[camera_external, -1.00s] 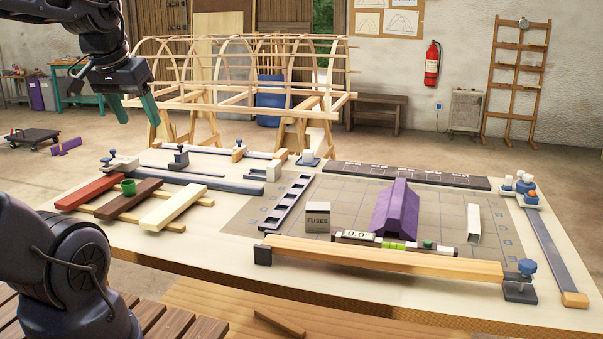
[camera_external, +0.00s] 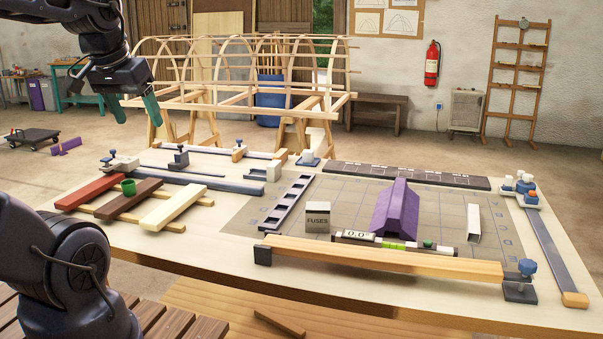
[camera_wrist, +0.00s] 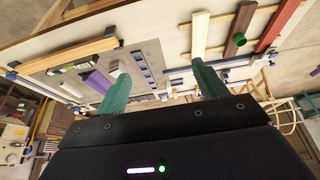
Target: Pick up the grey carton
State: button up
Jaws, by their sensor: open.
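The grey carton (camera_external: 318,222), a small box lettered FUSES, stands upright on the grey gridded mat (camera_external: 262,203) on the table. In the wrist view its pale top (camera_wrist: 113,68) shows small, between the purple block and the slotted strip. My gripper (camera_external: 135,107) is open and empty, high at the upper left and well away from the carton. Its two green fingers also show apart in the wrist view (camera_wrist: 161,87), with nothing between them.
A purple block (camera_external: 398,213) stands right of the carton, and a slotted dark strip (camera_external: 290,203) lies left of it. A level (camera_external: 385,243) and a long wooden lath (camera_external: 380,258) lie in front. Laths and a green cup (camera_external: 128,187) lie at left.

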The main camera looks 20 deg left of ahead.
jog(key=shift+w, duration=0.1)
jog(key=n+g+h, duration=0.4)
jog(key=n, duration=1.7)
send_over(321, 216)
jog(key=w+a, duration=0.1)
jog(key=a, duration=0.3)
jog(key=f, duration=2.5)
jog(key=shift+w+a+f, duration=0.15)
jog(key=shift+w, duration=0.05)
jog(key=shift+w+x, duration=0.1)
jog(key=shift+x, duration=2.45)
jog(key=shift+w+x, duration=0.15)
jog(key=shift+x, duration=2.4)
jog(key=c, duration=1.1)
